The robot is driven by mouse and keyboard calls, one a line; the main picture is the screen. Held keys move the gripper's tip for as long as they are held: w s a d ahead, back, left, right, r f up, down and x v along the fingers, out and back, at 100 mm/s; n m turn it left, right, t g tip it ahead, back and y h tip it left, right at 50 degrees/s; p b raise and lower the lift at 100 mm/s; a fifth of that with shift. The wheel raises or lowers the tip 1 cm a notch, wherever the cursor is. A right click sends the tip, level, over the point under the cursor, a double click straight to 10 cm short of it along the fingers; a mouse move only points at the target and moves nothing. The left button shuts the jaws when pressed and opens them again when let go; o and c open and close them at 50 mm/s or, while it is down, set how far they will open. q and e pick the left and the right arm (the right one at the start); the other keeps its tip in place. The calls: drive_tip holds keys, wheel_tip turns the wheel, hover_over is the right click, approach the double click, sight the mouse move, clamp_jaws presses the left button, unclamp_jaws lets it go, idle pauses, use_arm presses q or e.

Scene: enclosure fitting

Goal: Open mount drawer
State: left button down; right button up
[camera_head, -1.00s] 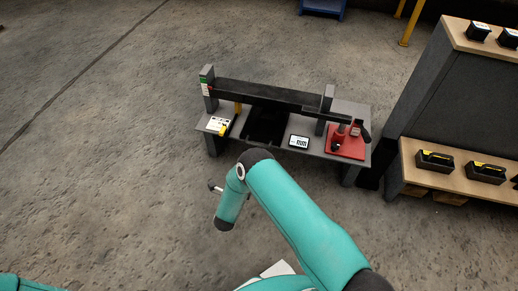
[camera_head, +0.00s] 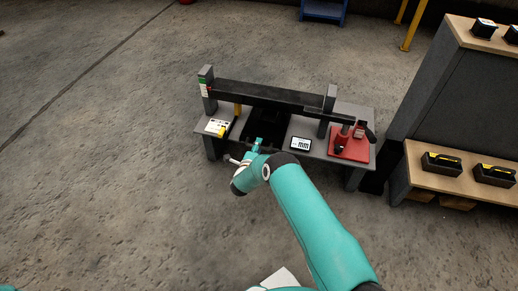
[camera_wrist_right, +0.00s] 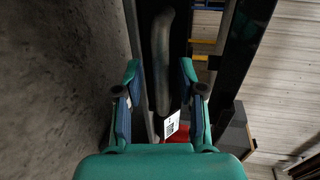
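The grey workbench (camera_head: 348,109) has a dark central section (camera_head: 266,125) under a black crossbeam, where the drawer seems to be. My forearm partly covers its front, and I cannot tell from the head view whether any drawer is pulled out. My right gripper (camera_head: 257,145) is at the bench's front edge. In the right wrist view, my right gripper (camera_wrist_right: 159,75) is open, fingers apart. A dark rounded bar, apparently the drawer handle (camera_wrist_right: 163,60), lies between or just beyond the fingers; contact is not visible. My left gripper is outside the views.
A white-labelled block with a yellow part (camera_head: 217,128) is left on the bench. A shelf (camera_head: 470,160) with black bins stands further right. The floor left is clear.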

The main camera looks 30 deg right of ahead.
drive_tip(key=shift+d, duration=0.1)
clamp_jaws()
